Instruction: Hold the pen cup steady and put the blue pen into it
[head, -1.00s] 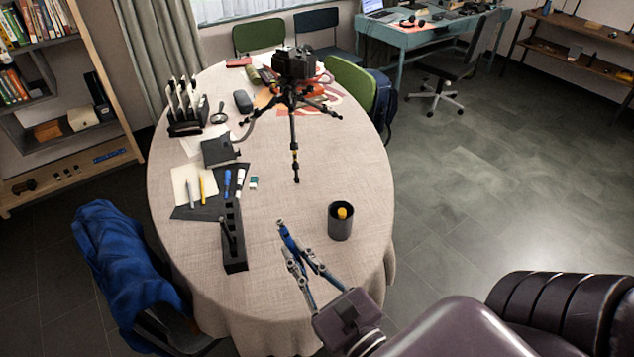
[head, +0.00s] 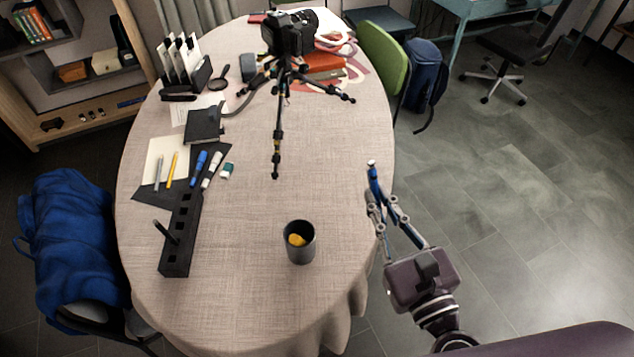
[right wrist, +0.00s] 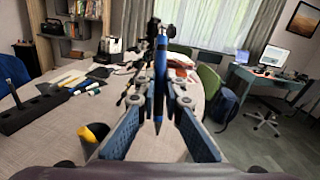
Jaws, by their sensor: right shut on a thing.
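The dark grey pen cup (head: 301,254) stands upright near the front of the table, with something yellow inside; it also shows at the lower left of the right wrist view (right wrist: 88,152). My right gripper (head: 378,196) is shut on the blue pen (head: 373,176), to the right of the cup and apart from it, by the table's right edge. In the right wrist view the blue pen (right wrist: 160,72) is upright between the fingers, its narrow end down. My left gripper is not in view, and nothing holds the cup.
A black slotted pen holder (head: 178,245) stands left of the cup. Several pens and markers lie behind it, by a black notebook (head: 204,126). A tripod with a camera (head: 288,32) stands farther back. The cloth around the cup is clear.

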